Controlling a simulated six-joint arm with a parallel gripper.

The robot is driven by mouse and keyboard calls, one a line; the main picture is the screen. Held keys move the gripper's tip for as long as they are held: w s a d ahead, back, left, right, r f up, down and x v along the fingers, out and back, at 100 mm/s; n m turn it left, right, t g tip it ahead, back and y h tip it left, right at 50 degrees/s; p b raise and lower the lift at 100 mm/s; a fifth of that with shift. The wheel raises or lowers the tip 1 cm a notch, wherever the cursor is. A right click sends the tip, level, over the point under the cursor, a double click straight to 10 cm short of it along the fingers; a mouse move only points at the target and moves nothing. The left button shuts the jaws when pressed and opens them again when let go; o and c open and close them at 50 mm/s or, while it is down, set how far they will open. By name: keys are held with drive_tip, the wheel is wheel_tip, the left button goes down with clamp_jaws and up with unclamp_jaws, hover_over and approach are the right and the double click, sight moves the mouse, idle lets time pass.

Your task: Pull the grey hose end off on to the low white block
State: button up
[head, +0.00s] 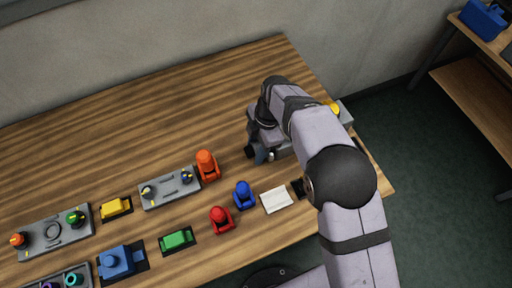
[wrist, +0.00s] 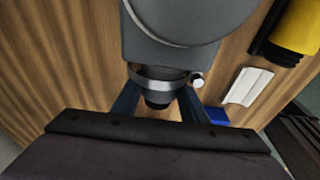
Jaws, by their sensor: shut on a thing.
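The grey hose end (wrist: 165,30) fills the top middle of the wrist view, with a metal clamp band and a dark stub at its lower end. My gripper (wrist: 160,100) is shut on it, one finger on each side of the stub. In the head view my gripper (head: 261,152) is at the grey unit on the right of the table, and my arm mostly hides the hose end. I cannot tell whether it is seated or free. The low white block (head: 276,199) lies flat and bare on the table, nearer the camera; it also shows in the wrist view (wrist: 247,86).
A blue part (head: 243,194) and a red part (head: 220,219) stand left of the block, an orange one (head: 207,164) farther back. A grey panel (head: 170,189) and a green block (head: 177,239) lie farther left. The table's back left is clear.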

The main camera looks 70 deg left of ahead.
drive_tip(key=shift+s, duration=0.25)
drive_tip(key=shift+s, duration=0.65)
drive_tip(key=shift+s, duration=0.2)
drive_tip(key=shift+s, duration=0.35)
drive_tip(key=shift+s, duration=0.4)
drive_tip(key=shift+r, duration=0.1)
drive_tip(key=shift+r+p, duration=1.45)
drive_tip(key=shift+r, duration=1.5)
drive_tip(key=shift+w+d+f+b, duration=0.1)
drive_tip(key=shift+w+d+b, duration=0.1)
drive_tip(key=shift+b, duration=0.65)
